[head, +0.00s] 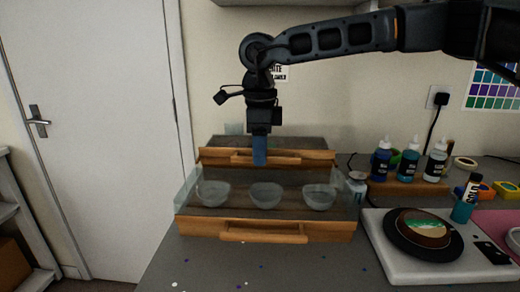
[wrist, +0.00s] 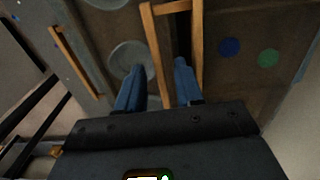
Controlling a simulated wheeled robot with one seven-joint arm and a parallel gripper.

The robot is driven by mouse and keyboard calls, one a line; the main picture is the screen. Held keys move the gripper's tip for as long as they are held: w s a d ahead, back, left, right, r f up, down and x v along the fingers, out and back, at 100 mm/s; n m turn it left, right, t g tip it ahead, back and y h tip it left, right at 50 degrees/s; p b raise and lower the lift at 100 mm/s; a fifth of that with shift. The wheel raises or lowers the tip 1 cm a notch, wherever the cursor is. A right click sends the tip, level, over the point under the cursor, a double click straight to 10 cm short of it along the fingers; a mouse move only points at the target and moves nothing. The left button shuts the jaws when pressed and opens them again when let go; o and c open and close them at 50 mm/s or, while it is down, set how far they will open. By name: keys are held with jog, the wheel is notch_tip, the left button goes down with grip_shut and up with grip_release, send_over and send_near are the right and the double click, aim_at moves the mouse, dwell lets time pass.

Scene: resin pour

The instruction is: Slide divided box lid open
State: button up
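The divided box (head: 193,226) stands on the table, with a wooden front bearing a handle (head: 265,237) and clear side walls. Towards its back runs a wooden cross strip (head: 214,155) with a handle bar (head: 284,160). My gripper (head: 260,163) points down at this rear handle. In the wrist view, my gripper (wrist: 160,66) has its two blue fingers apart, one either side of the handle bar (wrist: 153,45), with the right finger in the gap between bar and strip (wrist: 197,40). A small space shows beside the bar. I cannot tell whether a clear lid lies over the front part.
Three clear bowls (head: 266,196) sit in the front part of the box. Blue (wrist: 229,47) and green (wrist: 268,58) spots show in the rear part. To the right are several bottles (head: 408,160) and a white board (head: 390,262) with a round piece.

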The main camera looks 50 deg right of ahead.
jog(key=shift+c, duration=0.2)
grip_shut()
dwell(1.3)
